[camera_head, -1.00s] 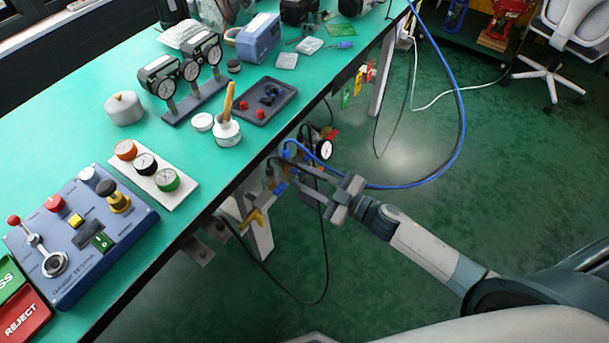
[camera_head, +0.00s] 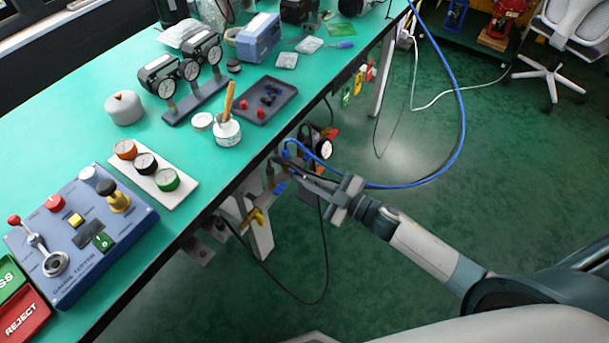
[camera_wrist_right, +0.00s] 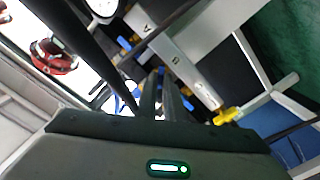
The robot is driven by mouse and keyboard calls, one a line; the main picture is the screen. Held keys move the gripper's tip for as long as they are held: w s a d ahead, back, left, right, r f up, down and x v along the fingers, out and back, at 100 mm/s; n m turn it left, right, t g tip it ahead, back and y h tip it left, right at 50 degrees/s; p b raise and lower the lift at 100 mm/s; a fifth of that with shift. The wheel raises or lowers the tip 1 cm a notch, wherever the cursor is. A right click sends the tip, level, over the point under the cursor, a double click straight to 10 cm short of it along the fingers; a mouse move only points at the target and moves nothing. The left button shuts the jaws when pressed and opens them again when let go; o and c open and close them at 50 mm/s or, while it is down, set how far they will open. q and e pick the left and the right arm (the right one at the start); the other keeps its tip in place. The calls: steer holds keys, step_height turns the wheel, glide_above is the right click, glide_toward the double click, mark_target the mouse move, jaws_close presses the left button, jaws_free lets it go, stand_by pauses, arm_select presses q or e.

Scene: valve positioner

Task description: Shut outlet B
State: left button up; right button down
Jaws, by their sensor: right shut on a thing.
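The valve manifold (camera_wrist_right: 185,62) is a pale bar under the bench edge, with letters A and B on its face in the right wrist view. Small blue valve handles sit along it; one shows beside A (camera_wrist_right: 124,43). My right gripper (camera_head: 287,172) reaches in from the right, below the bench edge. Its fingers are together (camera_wrist_right: 161,80) beside the letter B, shut on what looks like the blue handle there, which the fingers mostly hide. A yellow handle (camera_wrist_right: 227,116) is at the manifold's end, apart from the fingers. My left gripper is not in view.
The green bench (camera_head: 215,172) overhangs the manifold. A round gauge (camera_head: 326,149), a blue hose (camera_head: 459,110) and a black cable (camera_head: 322,250) are close to my right gripper. A control box (camera_head: 80,235) stands on the bench.

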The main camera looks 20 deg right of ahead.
steer(key=n, duration=0.3)
steer(key=shift+f, duration=0.1)
steer(key=shift+n, duration=1.1)
steer(key=shift+n+b, duration=0.3)
steer(key=shift+n, duration=0.1)
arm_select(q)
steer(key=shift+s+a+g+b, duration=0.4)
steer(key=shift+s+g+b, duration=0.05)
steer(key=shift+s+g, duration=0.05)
arm_select(e)
steer(key=shift+f+n, duration=0.1)
steer(key=shift+n, duration=2.2)
steer(key=c, duration=1.9)
jaws_free()
steer(key=shift+o, duration=0.2)
